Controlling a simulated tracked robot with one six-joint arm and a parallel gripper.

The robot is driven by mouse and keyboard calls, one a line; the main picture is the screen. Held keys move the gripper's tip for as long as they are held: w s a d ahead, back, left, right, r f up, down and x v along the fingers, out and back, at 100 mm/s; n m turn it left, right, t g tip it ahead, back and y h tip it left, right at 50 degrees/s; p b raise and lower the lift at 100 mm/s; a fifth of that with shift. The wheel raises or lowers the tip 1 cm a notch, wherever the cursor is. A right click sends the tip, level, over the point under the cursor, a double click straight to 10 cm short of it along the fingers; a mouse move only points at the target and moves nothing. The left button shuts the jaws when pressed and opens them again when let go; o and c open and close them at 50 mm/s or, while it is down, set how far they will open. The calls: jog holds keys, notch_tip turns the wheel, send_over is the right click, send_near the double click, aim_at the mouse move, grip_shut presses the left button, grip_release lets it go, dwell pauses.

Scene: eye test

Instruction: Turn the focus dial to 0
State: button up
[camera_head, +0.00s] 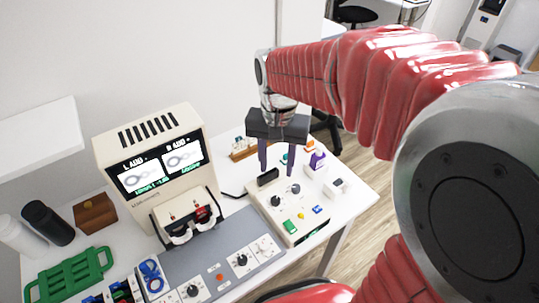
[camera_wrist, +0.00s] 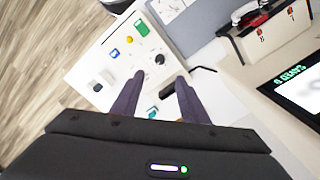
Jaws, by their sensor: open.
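A cream control box (camera_head: 262,205) on the table carries two black knobs, the left one (camera_head: 276,200) and the right one (camera_head: 295,188). It also has a green button, a yellow button and a blue button. I cannot read its labels, so I cannot tell which knob is the focus dial. My gripper (camera_head: 276,174) points down over the back of the box, open and empty. In the wrist view my gripper (camera_wrist: 160,78) has its fingers apart, with a black knob (camera_wrist: 160,59) just beyond the gap between the tips. Whether they touch the box is unclear.
A grey panel (camera_head: 222,243) with more dials lies left of the box. Behind it stands a cream instrument (camera_head: 150,140) with two lit screens. A purple item (camera_head: 317,160) and a small white block (camera_head: 336,187) stand right of the box. A green rack (camera_head: 70,275) lies at the left.

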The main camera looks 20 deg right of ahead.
aim_at(275, 199)
jog(key=shift+m, duration=0.8)
jog(key=shift+f, duration=0.1)
notch_tip(275, 199, down, 14)
jog(key=shift+r, duration=0.2)
grip_shut()
dwell(0.6)
